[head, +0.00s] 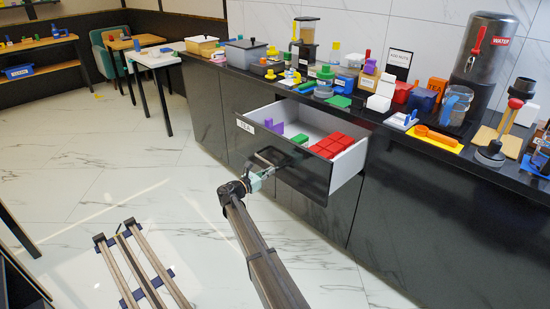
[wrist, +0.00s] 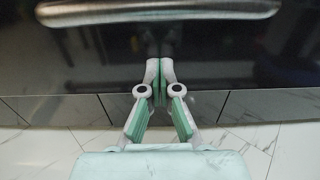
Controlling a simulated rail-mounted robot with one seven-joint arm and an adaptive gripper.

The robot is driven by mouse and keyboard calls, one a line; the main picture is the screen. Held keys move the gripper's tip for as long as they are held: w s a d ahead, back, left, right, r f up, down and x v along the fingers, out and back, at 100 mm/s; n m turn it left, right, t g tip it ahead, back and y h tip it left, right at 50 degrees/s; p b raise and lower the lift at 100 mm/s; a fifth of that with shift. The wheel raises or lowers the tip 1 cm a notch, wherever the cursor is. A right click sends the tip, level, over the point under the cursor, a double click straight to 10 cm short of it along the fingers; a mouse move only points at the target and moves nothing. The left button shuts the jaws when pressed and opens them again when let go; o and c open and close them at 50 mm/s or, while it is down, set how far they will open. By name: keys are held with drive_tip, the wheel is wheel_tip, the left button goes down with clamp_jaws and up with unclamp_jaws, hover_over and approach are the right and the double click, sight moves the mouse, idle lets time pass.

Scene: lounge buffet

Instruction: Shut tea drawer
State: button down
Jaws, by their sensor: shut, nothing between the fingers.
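The tea drawer (head: 287,166) is pulled well out of the black counter. Inside lie several red blocks, green pieces and a purple piece. My gripper (head: 268,172) is in front of the drawer front, low and near its middle. In the wrist view my gripper (wrist: 159,75) is shut and empty, its tips at or very near the dark drawer front (wrist: 230,60). I cannot tell whether they touch. The silver handle (wrist: 160,10) runs across the top of that view, apart from the fingers.
The counter top (head: 362,116) is crowded with containers, a blender (head: 307,45), a water dispenser (head: 484,50) and an orange spoon on a yellow tray (head: 434,137). The marble floor (head: 140,180) left of the drawer is open. A small white table (head: 152,57) stands at the back left.

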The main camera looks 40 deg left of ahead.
drive_tip(key=shift+w+d, duration=0.1)
drive_tip(key=shift+w, duration=0.4)
